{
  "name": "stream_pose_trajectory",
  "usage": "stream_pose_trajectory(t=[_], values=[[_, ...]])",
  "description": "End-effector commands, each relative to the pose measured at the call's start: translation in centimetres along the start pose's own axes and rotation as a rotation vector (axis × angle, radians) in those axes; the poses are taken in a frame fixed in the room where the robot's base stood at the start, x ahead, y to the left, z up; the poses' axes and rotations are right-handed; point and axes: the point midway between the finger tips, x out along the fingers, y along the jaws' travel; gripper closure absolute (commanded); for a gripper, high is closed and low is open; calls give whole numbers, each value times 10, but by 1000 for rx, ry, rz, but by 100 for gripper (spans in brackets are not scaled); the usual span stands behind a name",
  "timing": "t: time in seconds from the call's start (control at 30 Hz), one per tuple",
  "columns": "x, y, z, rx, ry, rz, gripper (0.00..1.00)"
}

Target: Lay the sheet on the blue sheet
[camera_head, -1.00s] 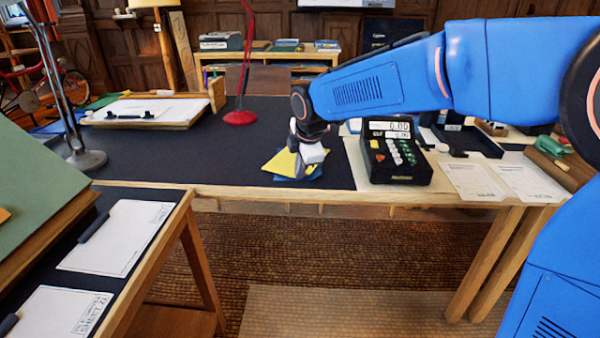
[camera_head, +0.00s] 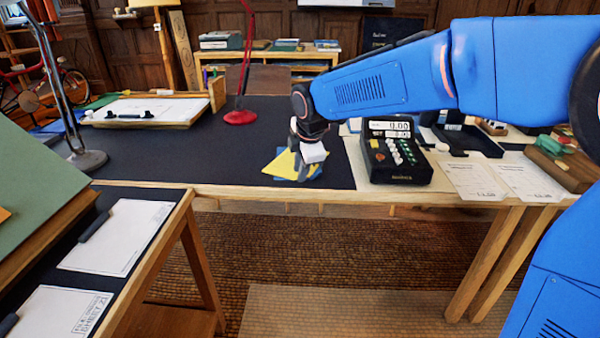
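The yellow sheet (camera_head: 282,165) is at the front edge of the dark mat, in the middle of the view. My gripper (camera_head: 302,174) points down over the right part of the yellow sheet. Its fingers are small and blurred against the sheets, and I cannot tell whether they grip the yellow sheet.
A black calculator-like device (camera_head: 396,152) stands just right of the sheets. A red lamp (camera_head: 240,117) stands behind them to the left. A white drawing board (camera_head: 150,110) is at the back left. Paper pads (camera_head: 473,180) lie at the right. The dark mat (camera_head: 200,160) is clear left of the sheets.

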Motion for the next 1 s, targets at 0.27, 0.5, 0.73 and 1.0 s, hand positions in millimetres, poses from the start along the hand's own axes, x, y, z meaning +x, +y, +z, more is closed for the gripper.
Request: stream_pose_trajectory(t=[0.27, 0.5, 0.73, 1.0], values=[[-54, 1, 0, 0, 1, 5, 81], [-92, 1, 0, 0, 0, 3, 81], [-106, 0, 0, 0, 0, 0, 81], [-110, -5, 6, 28, -2, 1, 81]])
